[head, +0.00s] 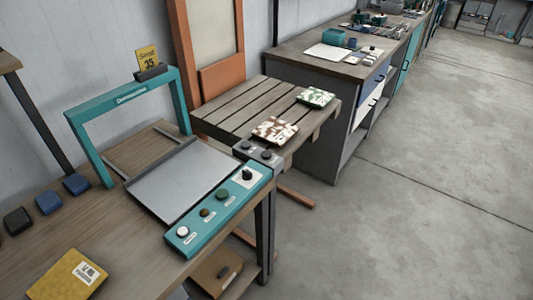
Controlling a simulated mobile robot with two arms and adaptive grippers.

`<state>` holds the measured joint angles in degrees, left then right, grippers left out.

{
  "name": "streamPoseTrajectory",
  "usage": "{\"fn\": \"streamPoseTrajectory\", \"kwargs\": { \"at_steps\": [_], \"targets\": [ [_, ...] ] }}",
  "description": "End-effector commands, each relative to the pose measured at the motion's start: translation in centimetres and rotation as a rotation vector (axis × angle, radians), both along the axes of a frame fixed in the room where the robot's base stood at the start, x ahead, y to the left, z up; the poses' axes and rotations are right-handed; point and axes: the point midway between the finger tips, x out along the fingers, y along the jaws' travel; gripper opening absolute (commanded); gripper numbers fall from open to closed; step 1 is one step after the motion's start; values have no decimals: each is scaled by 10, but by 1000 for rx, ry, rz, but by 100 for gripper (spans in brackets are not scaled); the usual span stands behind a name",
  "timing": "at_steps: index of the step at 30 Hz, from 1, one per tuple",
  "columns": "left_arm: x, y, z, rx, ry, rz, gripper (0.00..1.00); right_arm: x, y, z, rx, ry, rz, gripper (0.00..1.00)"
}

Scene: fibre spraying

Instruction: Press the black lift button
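A teal control panel (212,222) lies along the front right edge of the wooden table. It carries a white button (183,231), a brown button (205,212), a green button (222,194) and a black knob (247,175) on a white plate. Just behind it, a small grey box (257,160) has two dark round buttons, one on the left (246,145) and one on the right (266,154). The labels are too small to read, so I cannot tell which dark control is the lift button. Neither of my grippers is in view.
A teal frame (92,125) stands over a grey plate (180,180) on the table. A yellow packet (75,276) lies at the front left. A slatted bench (240,105) holds two patterned pieces. The concrete floor (420,190) at right is clear.

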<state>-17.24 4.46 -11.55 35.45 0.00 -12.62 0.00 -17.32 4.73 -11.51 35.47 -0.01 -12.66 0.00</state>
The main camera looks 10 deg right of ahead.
Motion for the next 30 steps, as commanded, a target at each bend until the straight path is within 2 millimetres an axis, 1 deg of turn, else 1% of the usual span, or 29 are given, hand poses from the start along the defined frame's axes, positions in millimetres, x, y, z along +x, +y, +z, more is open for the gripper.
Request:
{"fn": "streamPoseTrajectory", "kwargs": {
  "at_steps": [2,22,23,30],
  "targets": [
    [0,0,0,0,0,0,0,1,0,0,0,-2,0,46],
    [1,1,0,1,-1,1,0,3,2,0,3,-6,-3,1],
    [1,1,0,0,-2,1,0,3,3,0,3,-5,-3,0],
    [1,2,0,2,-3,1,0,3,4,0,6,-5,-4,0]
  ]
}}
